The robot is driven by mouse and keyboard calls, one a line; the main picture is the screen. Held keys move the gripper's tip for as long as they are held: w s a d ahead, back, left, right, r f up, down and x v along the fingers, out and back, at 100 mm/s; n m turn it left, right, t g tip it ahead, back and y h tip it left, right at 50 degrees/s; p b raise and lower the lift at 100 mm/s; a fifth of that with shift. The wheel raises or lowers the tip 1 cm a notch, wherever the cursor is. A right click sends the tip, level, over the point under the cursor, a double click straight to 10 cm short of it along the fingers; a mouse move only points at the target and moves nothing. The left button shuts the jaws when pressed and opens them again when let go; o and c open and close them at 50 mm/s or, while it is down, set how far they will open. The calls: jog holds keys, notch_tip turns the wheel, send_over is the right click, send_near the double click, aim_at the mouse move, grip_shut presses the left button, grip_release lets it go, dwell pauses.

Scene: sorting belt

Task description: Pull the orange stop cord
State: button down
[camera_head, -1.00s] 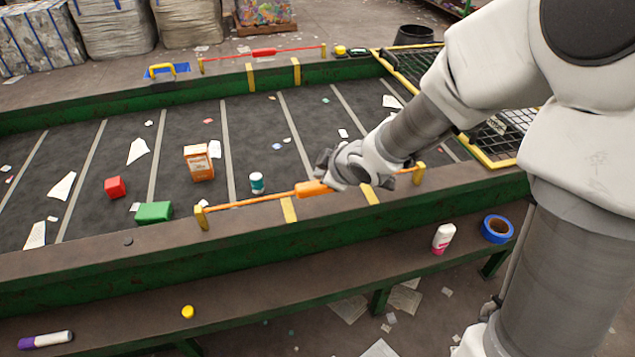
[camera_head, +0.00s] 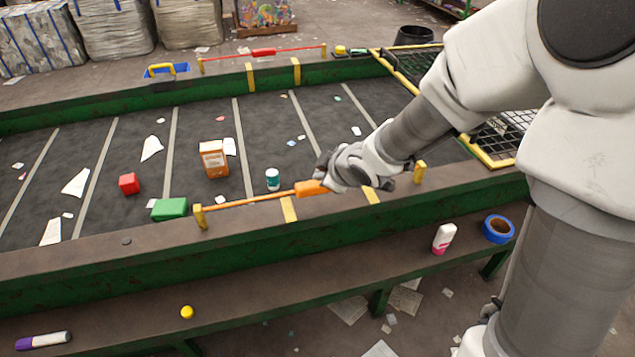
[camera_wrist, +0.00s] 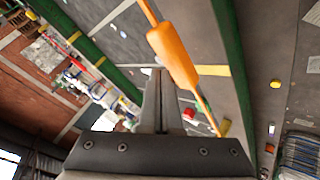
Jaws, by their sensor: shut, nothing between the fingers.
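The orange stop cord (camera_head: 245,201) runs along the near rail of the belt between two yellow posts. Its thicker orange handle (camera_head: 312,187) is at mid-span. My gripper (camera_head: 322,172) is shut and empty, just above and right of the handle in the head view, and hides part of the cord there. In the wrist view, the shut fingers (camera_wrist: 160,100) point toward the handle (camera_wrist: 172,56), which lies just right of and beyond their tips. The fingers are not around the handle; I cannot tell whether they touch it.
A red cord (camera_head: 264,52) runs along the far rail. On the belt are a green block (camera_head: 169,209), a red cube (camera_head: 129,184), an orange box (camera_head: 214,159) and a white-teal bottle (camera_head: 273,179). The near ledge holds blue tape (camera_head: 497,229) and a white-pink bottle (camera_head: 443,239).

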jog(key=shift+f+b, duration=1.55)
jog(key=shift+f, duration=0.15)
dwell(1.1)
dwell(0.4)
jog(key=shift+r+p, duration=2.05)
jog(key=shift+r, duration=0.05)
notch_tip(320, 180, up, 5)
jog(key=p, duration=0.5)
jog(key=shift+r, duration=0.1)
